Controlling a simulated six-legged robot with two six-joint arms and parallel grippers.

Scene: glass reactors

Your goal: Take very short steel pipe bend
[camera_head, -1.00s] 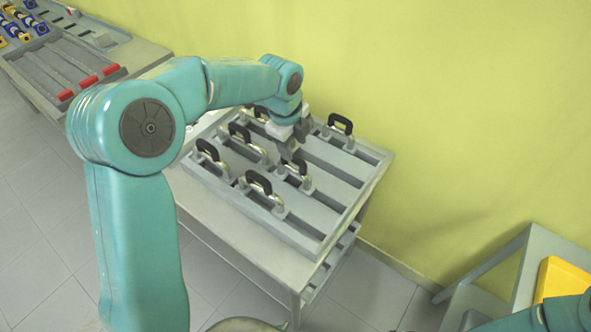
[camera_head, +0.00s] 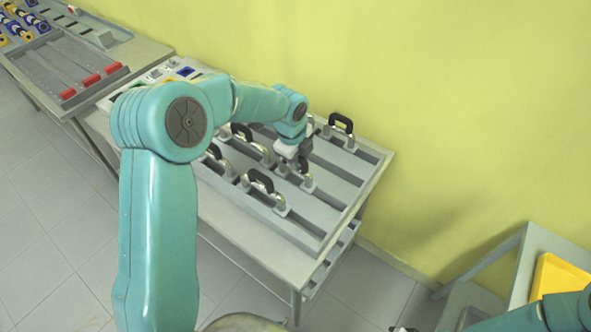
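Several steel pipe bends with black handles stand in the slots of a grey rack (camera_head: 337,205) on a table. One bend (camera_head: 307,182) is right below my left gripper (camera_head: 292,165) and partly hidden by it. Others stand at the back right (camera_head: 341,127), at the front (camera_head: 263,184), at the left (camera_head: 216,161) and behind my forearm (camera_head: 243,133). My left gripper points down at the rack; its fingers are mostly hidden, so its opening and any contact are unclear. My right arm shows at the lower right, but its gripper is not clearly visible.
A second table at the far left bears a grey tray (camera_head: 47,81) with red-ended pieces and blue and yellow parts. A yellow bin (camera_head: 556,279) stands on a shelf at the right. A yellow-green wall runs close behind the rack.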

